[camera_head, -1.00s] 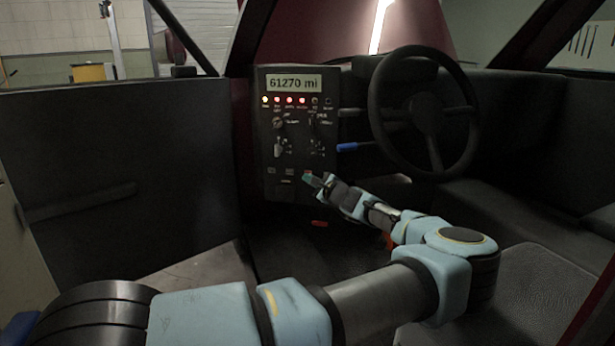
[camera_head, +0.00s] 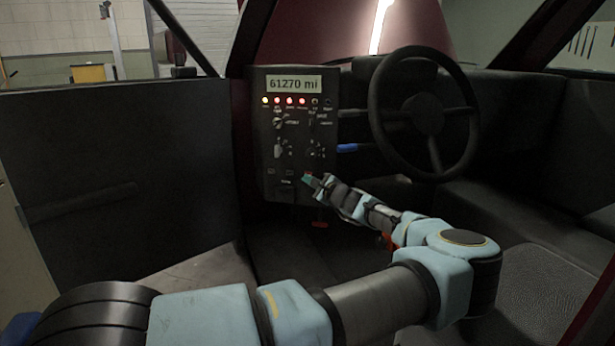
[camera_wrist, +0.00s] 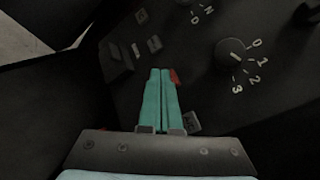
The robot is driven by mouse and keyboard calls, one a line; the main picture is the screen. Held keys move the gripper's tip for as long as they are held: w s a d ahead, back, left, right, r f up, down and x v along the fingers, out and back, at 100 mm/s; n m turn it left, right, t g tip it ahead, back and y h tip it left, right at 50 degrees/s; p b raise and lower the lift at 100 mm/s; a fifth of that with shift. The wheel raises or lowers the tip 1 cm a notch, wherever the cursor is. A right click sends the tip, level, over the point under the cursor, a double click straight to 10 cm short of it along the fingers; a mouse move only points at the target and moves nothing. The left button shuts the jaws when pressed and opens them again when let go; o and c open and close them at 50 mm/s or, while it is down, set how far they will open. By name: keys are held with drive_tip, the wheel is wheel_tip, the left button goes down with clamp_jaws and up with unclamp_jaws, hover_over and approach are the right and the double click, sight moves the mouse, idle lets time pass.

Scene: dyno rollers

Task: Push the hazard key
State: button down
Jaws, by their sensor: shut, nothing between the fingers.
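A small red key (camera_wrist: 174,77), which looks like the hazard key, shows on the dark panel in the wrist view, just right of my fingertips and partly hidden by them. My gripper (camera_wrist: 160,72) has its two teal fingers shut together with nothing between them. In the head view my gripper (camera_head: 309,180) is at the lower right part of the dark control panel (camera_head: 263,140), where the key is mostly hidden. The fingertips are very close to the panel; I cannot tell whether they touch the key.
A rotary knob (camera_wrist: 230,52) marked 0 to 3 is right of the fingers. Other small keys (camera_wrist: 153,43) are left, and a grey one (camera_wrist: 192,122) is right. A steering wheel (camera_head: 428,115) and a blue lever (camera_head: 347,148) stand right of the panel.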

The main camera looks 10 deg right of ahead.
drive_tip(key=shift+s+a, duration=0.1)
drive_tip(key=shift+s, duration=0.05)
drive_tip(key=s+a, duration=0.1)
drive_tip(key=s+p, duration=0.1)
drive_tip(key=s, duration=0.1)
drive_tip(key=s+a, duration=0.1)
drive_tip(key=s, duration=0.1)
drive_tip(key=shift+a, duration=0.35)
drive_tip(key=shift+a, duration=0.1)
